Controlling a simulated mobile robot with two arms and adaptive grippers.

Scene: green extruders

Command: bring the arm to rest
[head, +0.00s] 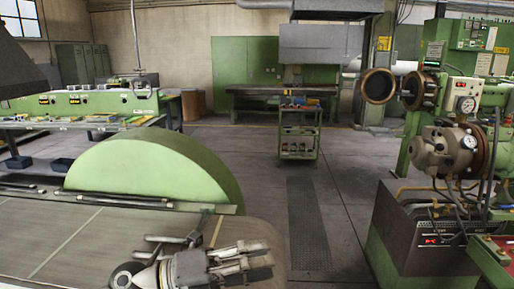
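My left gripper (266,258) is at the bottom of the head view, left of centre. Its fingers point to the right, and their tips look apart with nothing between them. It shows in front of a grey-brown flat surface (90,240); I cannot tell whether it touches it. My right gripper is not in view.
A green half-round guard (155,168) rises behind the flat surface. A green bench (85,104) with trays stands at left. A green extruder (445,145) stands at right. A small green cart (298,133) is farther back. Grey floor (265,170) lies open between them.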

